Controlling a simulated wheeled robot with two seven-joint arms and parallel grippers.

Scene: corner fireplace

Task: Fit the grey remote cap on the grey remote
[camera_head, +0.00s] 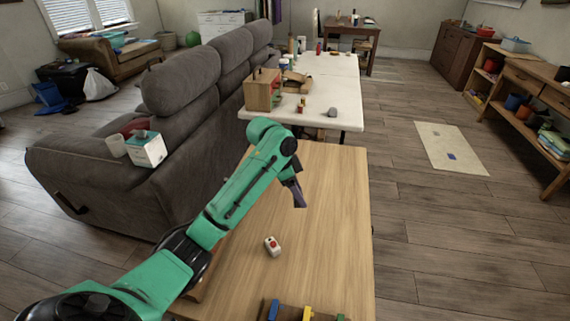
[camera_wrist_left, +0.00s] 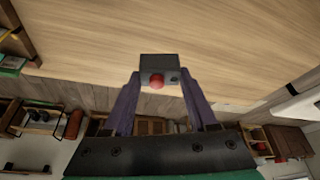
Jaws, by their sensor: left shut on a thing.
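My left gripper (camera_head: 298,195) hangs above the wooden table in the head view, its purple fingers pointing down. In the wrist view the left gripper (camera_wrist_left: 160,78) is shut on a dark grey block (camera_wrist_left: 150,62) with a round red button and a small dark spot. I cannot tell whether this block is the grey remote or its cap. The head view does not show it clearly. A small pale piece with red marks (camera_head: 272,246) lies on the wooden table, nearer than the gripper and apart from it. My right gripper is not in view.
The wooden table (camera_head: 335,215) is mostly bare. A rack with blue, yellow and green pieces (camera_head: 290,312) stands at its near edge. Beyond is a white table (camera_head: 345,88) with a wooden box (camera_head: 262,90) and a grey lump (camera_head: 332,112). A grey sofa (camera_head: 190,90) stands left.

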